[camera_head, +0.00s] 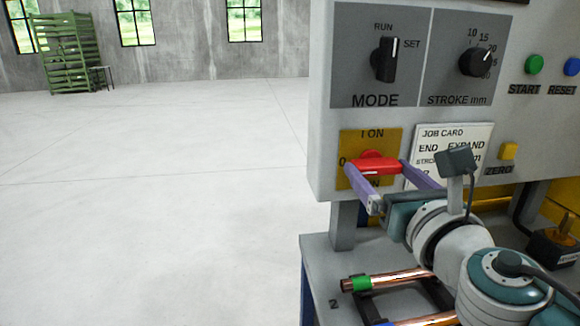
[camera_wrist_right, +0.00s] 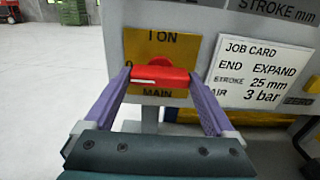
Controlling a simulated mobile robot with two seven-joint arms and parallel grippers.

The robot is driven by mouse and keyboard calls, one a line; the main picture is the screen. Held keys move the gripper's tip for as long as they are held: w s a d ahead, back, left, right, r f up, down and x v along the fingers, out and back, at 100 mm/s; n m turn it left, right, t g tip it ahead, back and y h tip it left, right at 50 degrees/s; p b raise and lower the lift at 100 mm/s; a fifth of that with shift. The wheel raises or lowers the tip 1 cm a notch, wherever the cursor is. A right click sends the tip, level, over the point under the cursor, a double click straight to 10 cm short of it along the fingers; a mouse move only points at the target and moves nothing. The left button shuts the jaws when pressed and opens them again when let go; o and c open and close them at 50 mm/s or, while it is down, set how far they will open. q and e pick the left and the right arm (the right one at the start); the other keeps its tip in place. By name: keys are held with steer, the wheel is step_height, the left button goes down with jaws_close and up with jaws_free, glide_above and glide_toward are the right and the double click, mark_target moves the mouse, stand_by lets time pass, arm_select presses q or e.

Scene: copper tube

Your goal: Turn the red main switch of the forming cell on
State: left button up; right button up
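The red main switch (camera_head: 376,164) sits on a yellow plate (camera_head: 388,141) at the lower left of the grey panel. Its handle lies roughly level, across the plate, with a pale mark on its left part in the right wrist view (camera_wrist_right: 160,77). The plate reads "I ON" above and "MAIN" below, with a 0 at the left. My right gripper (camera_head: 376,167) has its two purple fingers at the left and right ends of the handle. The handle fills the gap between the fingertips, which hide its ends. My left gripper is not in view.
A white job card (camera_head: 450,150) is right of the switch, partly behind my right gripper. Above are the mode knob (camera_head: 385,62) and stroke knob (camera_head: 475,62). Copper tubes (camera_head: 390,280) lie on the bench below. Open floor spreads to the left.

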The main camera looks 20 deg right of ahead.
steer(key=c, duration=0.8)
steer(key=m+b, duration=0.1)
steer(key=m, duration=0.2)
steer(key=shift+f+m+b, duration=0.1)
steer(key=shift+m+b, duration=0.2)
steer(key=shift+m, duration=0.1)
steer(key=m+b, duration=0.1)
steer(key=m, duration=0.4)
steer(key=shift+m, duration=0.3)
steer(key=m+b, duration=0.1)
steer(key=m, duration=0.3)
steer(key=shift+m, duration=2.2)
steer(key=o, duration=1.1)
